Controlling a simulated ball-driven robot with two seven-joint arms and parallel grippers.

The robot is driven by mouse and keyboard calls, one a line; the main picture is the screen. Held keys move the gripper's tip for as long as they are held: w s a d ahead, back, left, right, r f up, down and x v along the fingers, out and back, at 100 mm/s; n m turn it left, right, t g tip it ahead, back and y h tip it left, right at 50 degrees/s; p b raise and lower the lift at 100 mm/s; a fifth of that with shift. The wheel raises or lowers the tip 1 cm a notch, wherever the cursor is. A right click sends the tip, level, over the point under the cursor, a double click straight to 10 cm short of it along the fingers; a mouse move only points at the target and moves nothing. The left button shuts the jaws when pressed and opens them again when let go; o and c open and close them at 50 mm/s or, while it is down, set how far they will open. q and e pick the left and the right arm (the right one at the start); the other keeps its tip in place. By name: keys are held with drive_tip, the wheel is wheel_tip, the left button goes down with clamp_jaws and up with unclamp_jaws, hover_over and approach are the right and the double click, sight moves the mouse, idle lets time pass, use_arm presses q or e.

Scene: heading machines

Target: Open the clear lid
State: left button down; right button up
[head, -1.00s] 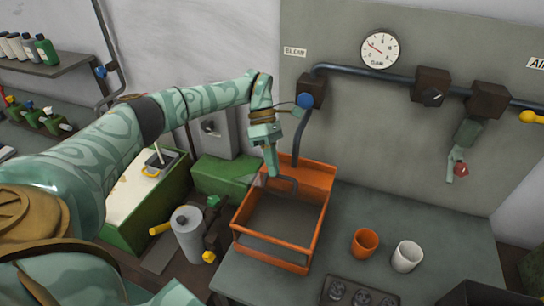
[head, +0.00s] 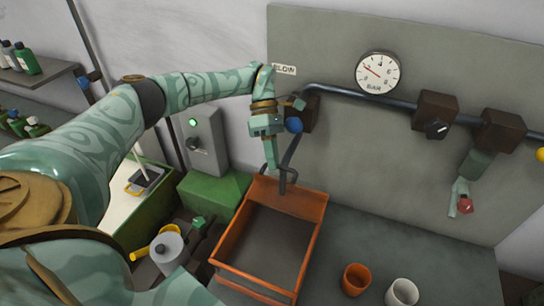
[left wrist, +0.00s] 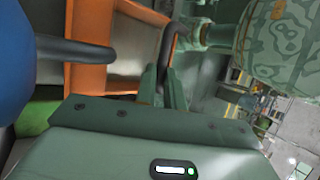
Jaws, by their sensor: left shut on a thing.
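An orange-framed box (head: 313,246) stands on the grey bench, its inside dark. I cannot make out a clear pane over it in the head view. My left gripper (head: 272,158) is above the box's back edge, pointing down. It is shut on a dark curved handle (head: 289,180), which shows between the fingers in the left wrist view (left wrist: 168,50). Whether the handle joins the clear lid cannot be seen. The box's orange part also shows in the left wrist view (left wrist: 92,82). My right gripper is not in view.
A blue-knobbed valve (head: 294,125) and a dark hose (head: 291,150) are close to my left gripper. An orange cup (head: 356,279) and a white cup (head: 402,292) stand right of the box. A green block (head: 212,193) is to the left.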

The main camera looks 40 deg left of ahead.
use_arm(q)
drive_tip(key=shift+a+f, duration=0.1)
drive_tip(key=shift+f, duration=0.35)
drive_tip(key=shift+s, duration=0.1)
drive_tip(key=c, duration=1.5)
unclamp_jaws()
drive_tip(key=shift+c, duration=0.2)
drive_tip(key=shift+o, duration=0.2)
drive_tip(key=shift+w, duration=0.35)
drive_tip(key=shift+s+r, duration=0.15)
drive_tip(key=shift+r, duration=0.05)
drive_tip(key=b+v, duration=0.1)
drive_tip(key=v, duration=1.1)
drive_tip(key=shift+b, duration=0.35)
